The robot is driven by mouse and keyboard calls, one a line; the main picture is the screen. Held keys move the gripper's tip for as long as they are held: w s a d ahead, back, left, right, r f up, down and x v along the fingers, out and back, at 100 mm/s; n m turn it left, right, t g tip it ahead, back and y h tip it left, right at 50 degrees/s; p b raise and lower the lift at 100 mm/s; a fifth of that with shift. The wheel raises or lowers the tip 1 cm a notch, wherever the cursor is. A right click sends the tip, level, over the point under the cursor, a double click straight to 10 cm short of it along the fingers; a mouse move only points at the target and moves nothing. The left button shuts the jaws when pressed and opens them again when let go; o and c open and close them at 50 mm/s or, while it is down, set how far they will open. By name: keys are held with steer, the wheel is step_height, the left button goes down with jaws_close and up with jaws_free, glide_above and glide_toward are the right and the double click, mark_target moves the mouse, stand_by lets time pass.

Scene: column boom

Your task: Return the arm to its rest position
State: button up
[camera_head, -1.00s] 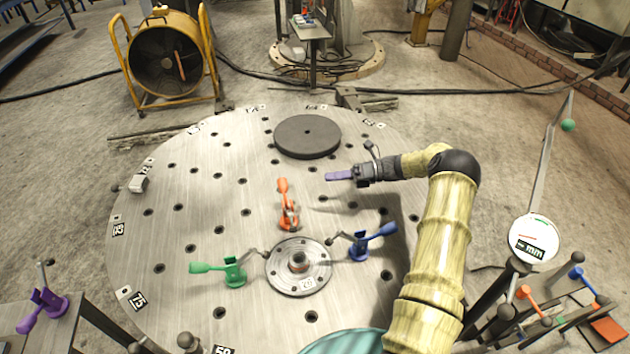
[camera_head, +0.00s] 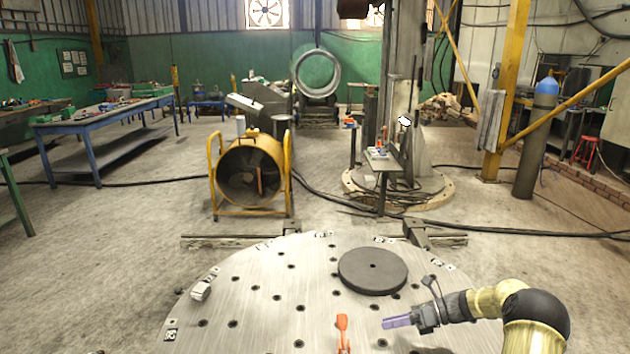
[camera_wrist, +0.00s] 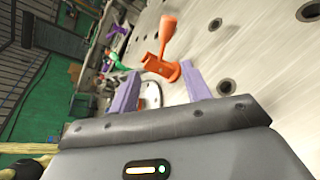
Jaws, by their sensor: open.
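My gripper (camera_head: 396,322) is over the right part of the round metal table, with its purple fingers pointing left in the head view. In the wrist view the two purple fingers (camera_wrist: 160,90) stand apart with nothing held between them. My arm, in a yellowish sleeve with a dark elbow, bends in from the lower right. The orange clamp (camera_head: 342,330) stands on the table left of my gripper and is cut by the lower picture edge. In the wrist view the orange clamp (camera_wrist: 163,66) shows beyond the fingers, apart from them.
The round table (camera_head: 262,312) has many holes. A dark disc (camera_head: 372,271) lies on it behind my gripper, and a small whitish block (camera_head: 201,290) sits at its left rim. A yellow-framed fan (camera_head: 250,175) and a column (camera_head: 402,90) stand beyond. The floor at left is mostly open.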

steer(key=s+a+r+n+g+h+p, duration=0.2)
steer(key=s+a+r+n+h+p, duration=0.2)
steer(key=s+a+r+n+h, duration=0.55)
steer(key=s+d+r+n+t+h+p, duration=0.1)
steer(key=s+r+n+h+p, duration=0.1)
steer(key=s+r+n, duration=0.3)
steer(key=s+r+n+t+h+p, duration=0.2)
steer(key=s+r+n, duration=0.3)
steer(key=s+n, duration=0.7)
steer(key=shift+d+r+h+p, duration=0.15)
steer(key=shift+d+h+p, duration=0.3)
steer(key=shift+p, duration=0.45)
